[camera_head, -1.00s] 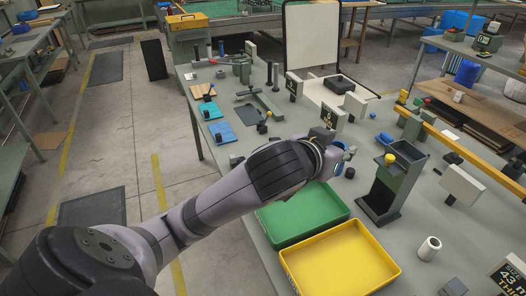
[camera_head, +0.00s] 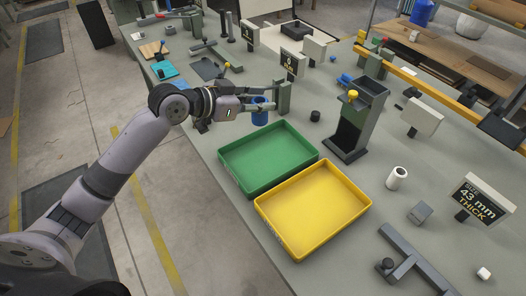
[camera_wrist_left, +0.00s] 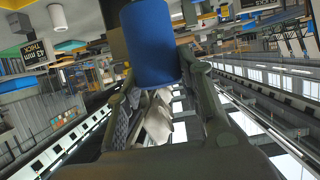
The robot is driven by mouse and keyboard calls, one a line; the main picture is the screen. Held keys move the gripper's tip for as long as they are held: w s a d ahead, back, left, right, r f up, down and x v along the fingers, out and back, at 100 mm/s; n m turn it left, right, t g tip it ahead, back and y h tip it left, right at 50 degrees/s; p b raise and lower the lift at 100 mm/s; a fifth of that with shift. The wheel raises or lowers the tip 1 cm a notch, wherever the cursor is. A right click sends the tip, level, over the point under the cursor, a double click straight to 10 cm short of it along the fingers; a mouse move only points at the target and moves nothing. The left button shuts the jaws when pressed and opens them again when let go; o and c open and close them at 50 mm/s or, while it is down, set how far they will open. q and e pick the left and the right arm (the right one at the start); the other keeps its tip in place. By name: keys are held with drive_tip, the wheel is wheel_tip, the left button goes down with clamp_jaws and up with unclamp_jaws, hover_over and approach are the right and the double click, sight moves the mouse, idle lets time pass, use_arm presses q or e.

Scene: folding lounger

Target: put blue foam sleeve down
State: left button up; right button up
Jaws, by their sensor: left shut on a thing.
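My left gripper (camera_head: 262,101) is shut on the blue foam sleeve (camera_head: 260,114), a short blue cylinder. In the head view the sleeve is upright beyond the back edge of the green tray (camera_head: 232,158); I cannot tell whether it touches the table. In the left wrist view the sleeve (camera_wrist_left: 150,45) fills the top middle between the fingers. The yellow tray (camera_head: 265,205) lies in front and to the right of the green one. Both trays look empty. My right gripper does not show.
A dark upright chute (camera_head: 371,103) with a yellow knob stands right of the trays. A white sleeve (camera_head: 396,178), a grey block (camera_head: 420,213) and a "43 mm thick" sign (camera_head: 484,198) are farther right. A grey T-shaped fixture (camera_head: 412,262) lies at the front right.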

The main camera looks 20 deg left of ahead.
use_arm(q)
wheel_tip(320, 180, down, 17)
drive_tip(key=shift+p, duration=0.4)
drive_tip(key=o, duration=0.5)
drive_tip(key=shift+f, duration=0.1)
drive_tip(key=o, duration=0.4)
drive_tip(key=shift+o, duration=0.2)
